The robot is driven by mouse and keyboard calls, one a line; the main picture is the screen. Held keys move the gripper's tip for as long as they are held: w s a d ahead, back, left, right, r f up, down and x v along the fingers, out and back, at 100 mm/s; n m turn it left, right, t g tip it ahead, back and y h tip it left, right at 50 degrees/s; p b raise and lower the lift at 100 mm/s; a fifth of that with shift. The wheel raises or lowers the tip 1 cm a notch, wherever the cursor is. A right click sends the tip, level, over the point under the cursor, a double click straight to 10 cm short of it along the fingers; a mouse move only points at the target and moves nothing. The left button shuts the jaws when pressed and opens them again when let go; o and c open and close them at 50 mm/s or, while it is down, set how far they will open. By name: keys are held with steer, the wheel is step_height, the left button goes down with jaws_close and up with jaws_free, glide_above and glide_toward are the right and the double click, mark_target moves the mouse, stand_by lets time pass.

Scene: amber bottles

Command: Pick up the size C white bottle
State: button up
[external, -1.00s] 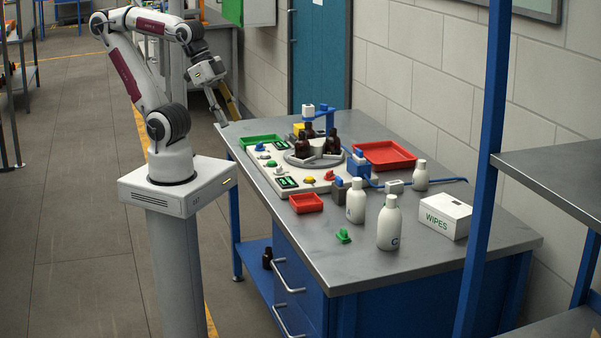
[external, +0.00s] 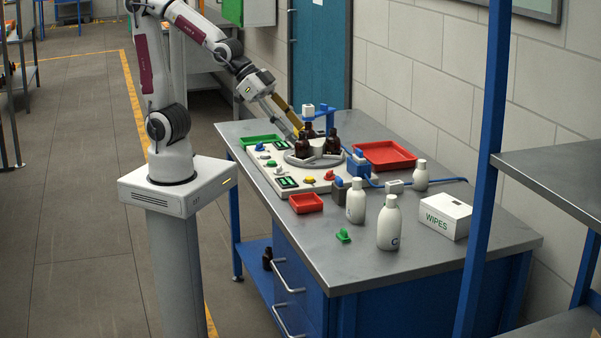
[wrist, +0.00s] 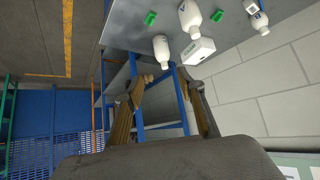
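The size C white bottle (external: 388,226) stands upright near the front end of the bench, its letter facing the external camera. Another white bottle (external: 356,202) stands behind it to the left, and a third (external: 420,177) stands toward the wall. The wrist view shows white bottles at its top; the one closest to the bench end (wrist: 162,50) appears to be size C, but its letter is not legible there. My gripper (external: 296,129) is over the far part of the bench by the brown bottles, well away from C. Its fingers (wrist: 167,88) are apart and empty.
A white wipes box (external: 446,216) stands right of C. A green part (external: 343,236) lies left of it. Brown bottles (external: 333,143) stand on a round holder. Red trays (external: 306,203) (external: 384,155) lie nearby.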

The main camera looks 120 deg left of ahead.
steer(key=w+f+t, duration=0.2)
steer(key=w, duration=0.6)
steer(key=w+f+t, duration=0.1)
steer(key=w+f, duration=0.2)
steer(key=w, duration=0.4)
steer(key=t, duration=0.5)
glide_toward(396, 204)
step_height(396, 204, up, 2)
steer(key=w+a, duration=0.2)
steer(key=shift+s+a+f+t, duration=0.15)
steer(key=shift+f+t, duration=0.25)
steer(key=shift+f, duration=0.7)
steer(key=shift+w, duration=1.4)
steer(key=shift+w+f, duration=0.1)
steer(key=shift+w, duration=0.05)
steer(key=shift+w+d+f, duration=0.15)
steer(key=shift+w, duration=0.4)
steer(key=shift+w+d+f, duration=0.1)
steer(key=shift+w+f, duration=0.1)
steer(key=shift+w, duration=0.35)
steer(key=shift+w+d+f, duration=0.15)
steer(key=shift+w, duration=1.2)
